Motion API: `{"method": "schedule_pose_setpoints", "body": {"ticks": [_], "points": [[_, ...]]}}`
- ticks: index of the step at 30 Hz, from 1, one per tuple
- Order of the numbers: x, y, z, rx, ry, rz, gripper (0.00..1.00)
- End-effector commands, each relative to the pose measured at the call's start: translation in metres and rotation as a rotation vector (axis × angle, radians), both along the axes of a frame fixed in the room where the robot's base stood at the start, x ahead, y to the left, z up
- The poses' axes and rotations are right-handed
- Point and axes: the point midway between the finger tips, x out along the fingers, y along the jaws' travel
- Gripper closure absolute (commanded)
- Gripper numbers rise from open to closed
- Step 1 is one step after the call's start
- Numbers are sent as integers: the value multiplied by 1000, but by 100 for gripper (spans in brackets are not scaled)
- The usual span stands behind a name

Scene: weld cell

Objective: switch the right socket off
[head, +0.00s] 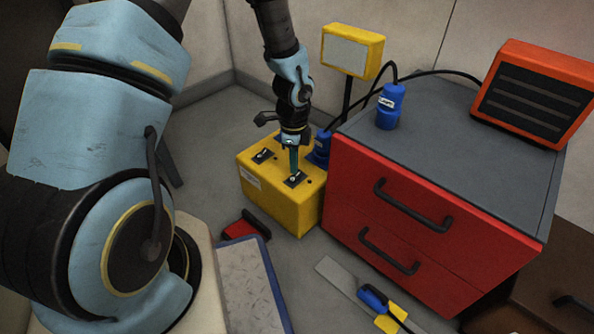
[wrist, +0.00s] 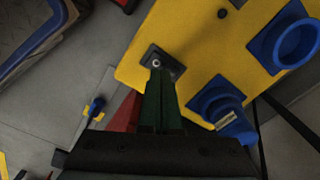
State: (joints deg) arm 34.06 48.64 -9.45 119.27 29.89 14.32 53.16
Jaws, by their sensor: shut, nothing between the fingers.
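A yellow socket box (head: 305,212) stands on the floor left of the red cabinet; it also fills the upper part of the wrist view (wrist: 190,35). Two black switches show on its top in the head view: a left one (head: 262,156) and a right one (head: 297,181). My gripper (head: 293,174) is shut and empty, pointing down at the right switch. In the wrist view its fingertips (wrist: 159,72) are at the edge of that switch (wrist: 155,59); contact is unclear. Two blue sockets show in the wrist view, one open (wrist: 296,44), one with a blue connector (wrist: 222,108).
The red cabinet (head: 410,226) stands close on the right, with a blue plug (head: 389,108) and an orange heater-like unit (head: 533,93) on top. A yellow sign-like box (head: 352,52) on a post is behind. A blue-handled tool (head: 374,299) lies in front.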

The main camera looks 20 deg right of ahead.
Motion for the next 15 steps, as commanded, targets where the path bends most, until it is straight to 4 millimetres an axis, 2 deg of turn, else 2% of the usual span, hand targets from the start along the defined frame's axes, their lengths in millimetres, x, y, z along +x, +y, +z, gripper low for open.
{"method": "schedule_pose_setpoints", "body": {"ticks": [1, 15], "points": [[0, 0, 8, 0, 0, 0, 100], [0, 0, 42, 0, 0, 0, 100]]}}
